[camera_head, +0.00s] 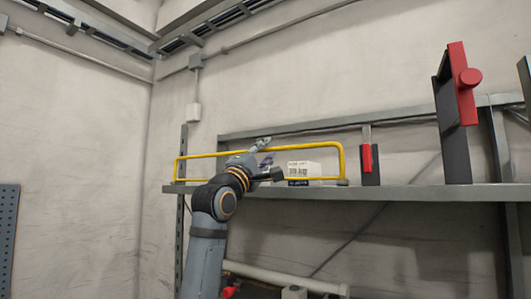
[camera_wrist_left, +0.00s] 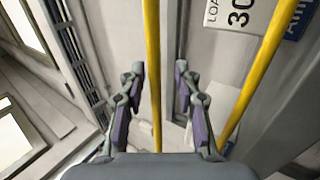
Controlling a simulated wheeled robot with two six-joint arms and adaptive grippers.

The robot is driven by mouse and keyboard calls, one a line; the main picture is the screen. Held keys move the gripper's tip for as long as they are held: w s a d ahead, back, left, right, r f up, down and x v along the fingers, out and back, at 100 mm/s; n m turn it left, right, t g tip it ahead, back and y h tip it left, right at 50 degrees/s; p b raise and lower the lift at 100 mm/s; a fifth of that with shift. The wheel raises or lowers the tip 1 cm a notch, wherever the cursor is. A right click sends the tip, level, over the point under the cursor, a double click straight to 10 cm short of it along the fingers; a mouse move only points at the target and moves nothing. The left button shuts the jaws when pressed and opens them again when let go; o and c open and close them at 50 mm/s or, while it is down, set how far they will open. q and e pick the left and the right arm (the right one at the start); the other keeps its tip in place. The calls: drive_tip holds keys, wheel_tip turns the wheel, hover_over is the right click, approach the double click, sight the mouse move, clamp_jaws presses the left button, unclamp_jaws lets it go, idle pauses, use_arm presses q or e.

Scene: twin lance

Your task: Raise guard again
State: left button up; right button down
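The guard is a yellow tubular frame (camera_head: 315,147) along the front of the grey wall shelf, with its long upper bar above the shelf edge. My left gripper (camera_head: 268,158) is at the middle of the guard. In the left wrist view, one yellow bar (camera_wrist_left: 154,100) runs between the two spread fingers of the left gripper (camera_wrist_left: 159,67), with gaps on both sides. A second yellow bar (camera_wrist_left: 262,60) passes outside the fingers on the right. The gripper hides part of the guard in the head view. My right gripper is not in view.
The shelf (camera_head: 400,193) carries a white labelled box (camera_head: 303,169) behind the guard. A small dark stand with a red handle (camera_head: 367,158) is right of the guard. A taller dark plate (camera_head: 452,135) with a red part (camera_head: 462,83) stands farther right.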

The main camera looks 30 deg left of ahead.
use_arm(q)
drive_tip(key=shift+s, duration=0.45)
drive_tip(key=v, duration=1.1)
drive_tip(key=shift+f, duration=0.25)
